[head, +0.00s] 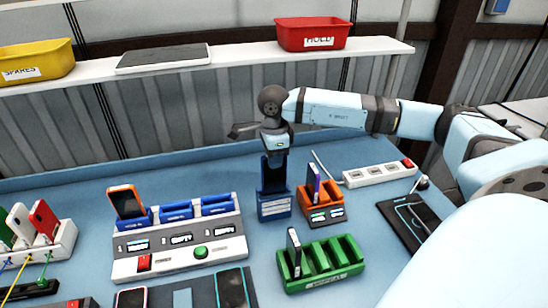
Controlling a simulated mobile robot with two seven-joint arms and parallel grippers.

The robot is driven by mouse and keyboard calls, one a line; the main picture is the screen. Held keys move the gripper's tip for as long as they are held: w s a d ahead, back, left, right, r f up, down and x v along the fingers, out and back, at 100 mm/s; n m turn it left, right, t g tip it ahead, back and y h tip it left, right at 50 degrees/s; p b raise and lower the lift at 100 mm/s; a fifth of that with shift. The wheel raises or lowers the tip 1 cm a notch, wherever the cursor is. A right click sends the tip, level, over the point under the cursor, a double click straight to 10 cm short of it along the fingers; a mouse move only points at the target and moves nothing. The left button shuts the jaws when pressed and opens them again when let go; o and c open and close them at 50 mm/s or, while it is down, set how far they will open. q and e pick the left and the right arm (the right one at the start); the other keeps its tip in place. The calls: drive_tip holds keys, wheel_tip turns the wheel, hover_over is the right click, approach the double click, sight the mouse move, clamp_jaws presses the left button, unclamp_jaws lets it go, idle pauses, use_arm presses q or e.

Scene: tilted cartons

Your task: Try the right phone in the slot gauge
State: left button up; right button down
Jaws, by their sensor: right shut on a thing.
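My right gripper (274,155) points down over the blue slot gauge (274,207), near the middle of the table. It is shut on a dark, upright phone (273,174), of which little shows. The phone is in line with the gauge's top; I cannot tell how deep it sits in the slot. The gripper hides the phone's upper part. My left gripper is not in view.
Left of the gauge is a white charging station (180,250) holding an orange phone (126,202). An orange dock (324,212) and green rack (325,262), each holding a phone, stand at right. A white power strip (378,174) lies behind. A shelf (230,52) runs above.

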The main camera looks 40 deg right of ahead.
sight(274, 171)
drive_tip(key=shift+f+b, duration=2.05)
drive_tip(key=shift+f, duration=0.5)
idle(1.7)
idle(0.8)
drive_tip(key=c, duration=1)
unclamp_jaws()
drive_tip(key=shift+c, duration=0.2)
drive_tip(key=shift+r, duration=0.2)
drive_tip(key=shift+r+p, duration=0.3)
drive_tip(key=shift+r, duration=0.2)
clamp_jaws()
